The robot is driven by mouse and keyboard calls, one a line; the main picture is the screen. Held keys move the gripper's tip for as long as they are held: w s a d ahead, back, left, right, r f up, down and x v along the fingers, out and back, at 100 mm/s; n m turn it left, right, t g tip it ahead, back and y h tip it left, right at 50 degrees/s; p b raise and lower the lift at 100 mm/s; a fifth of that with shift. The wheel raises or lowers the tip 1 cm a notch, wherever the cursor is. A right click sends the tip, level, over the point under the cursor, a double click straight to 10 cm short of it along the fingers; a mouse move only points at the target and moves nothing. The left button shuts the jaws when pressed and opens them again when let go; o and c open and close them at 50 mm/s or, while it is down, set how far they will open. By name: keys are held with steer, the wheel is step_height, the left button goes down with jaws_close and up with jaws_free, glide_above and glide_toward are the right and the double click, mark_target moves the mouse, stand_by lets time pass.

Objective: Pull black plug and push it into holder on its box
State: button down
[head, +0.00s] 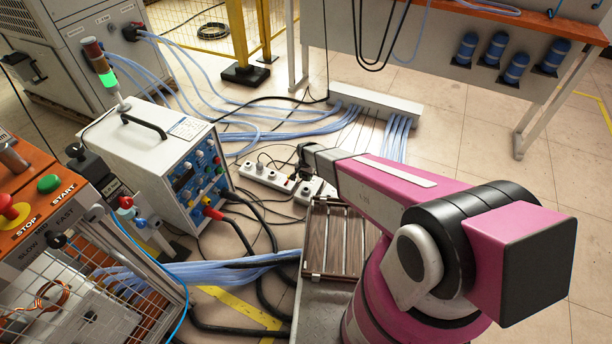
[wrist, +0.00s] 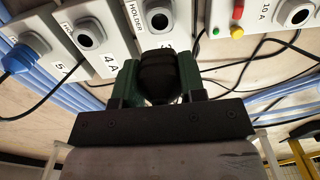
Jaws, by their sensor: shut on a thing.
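In the wrist view, my gripper (wrist: 159,84) is shut on the black plug (wrist: 158,70), with a green-lined finger on either side of its ribbed body. Directly ahead of the plug is a pale box marked HOLDER (wrist: 131,17), with a round dark-rimmed socket (wrist: 157,17). The plug overlaps the lower part of this box, and its front end is hidden; I cannot tell whether it touches or sits in anything. In the head view my arm reaches down to the pale boxes (head: 308,191) on the floor and hides most of the gripper.
In the wrist view, boxes marked 4 A (wrist: 90,40) and 10 A (wrist: 285,18) flank the holder box. A blue plug (wrist: 20,58) is at the left. Black cables cross at the right.

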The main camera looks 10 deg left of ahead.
steer(key=shift+f, duration=3.5)
steer(key=shift+f, duration=0.7)
steer(key=c, duration=0.6)
jaws_free()
step_height(320, 180, up, 11)
steer(key=shift+f, duration=0.1)
